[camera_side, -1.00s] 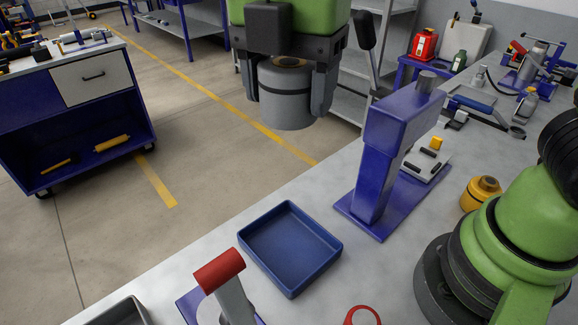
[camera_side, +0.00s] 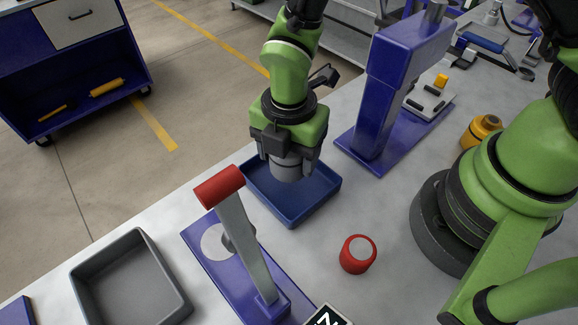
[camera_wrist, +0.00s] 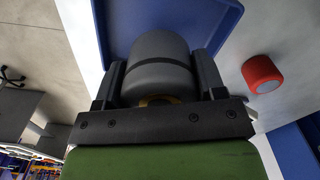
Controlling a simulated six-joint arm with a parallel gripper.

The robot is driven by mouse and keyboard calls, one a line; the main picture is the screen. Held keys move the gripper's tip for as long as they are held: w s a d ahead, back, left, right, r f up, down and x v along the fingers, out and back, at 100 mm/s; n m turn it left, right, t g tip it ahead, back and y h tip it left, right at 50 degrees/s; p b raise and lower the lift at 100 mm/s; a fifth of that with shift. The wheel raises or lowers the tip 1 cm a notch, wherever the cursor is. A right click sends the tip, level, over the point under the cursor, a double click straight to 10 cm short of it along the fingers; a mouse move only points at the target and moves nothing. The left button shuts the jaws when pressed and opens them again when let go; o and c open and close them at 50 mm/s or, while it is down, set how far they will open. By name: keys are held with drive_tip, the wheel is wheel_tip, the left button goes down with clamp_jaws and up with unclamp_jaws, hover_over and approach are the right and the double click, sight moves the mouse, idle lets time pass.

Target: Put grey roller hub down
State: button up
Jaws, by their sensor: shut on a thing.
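The grey roller hub (camera_side: 287,167) is a grey cylinder with a dark band, held upright between the jaws of my gripper (camera_side: 286,160). In the wrist view the hub (camera_wrist: 160,62) fills the space between the two dark fingers, and a bit of its brass-coloured centre shows near the palm. My gripper is shut on it. The hub is over the blue tray (camera_side: 318,205), toward its back left part. Whether the hub's bottom touches the tray floor I cannot tell. The blue tray also shows in the wrist view (camera_wrist: 222,22).
A red cylinder (camera_side: 357,254) stands right of the tray. A lever press with a red handle (camera_side: 219,187) stands close in front. A blue press column (camera_side: 380,100) stands behind right. An empty grey tray (camera_side: 130,285) lies front left. A yellow part (camera_side: 481,131) stands farther right.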

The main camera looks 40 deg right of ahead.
sight(289, 170)
drive_tip(key=shift+f, duration=1.95)
drive_tip(key=shift+f, duration=0.15)
drive_tip(key=o, duration=1.3)
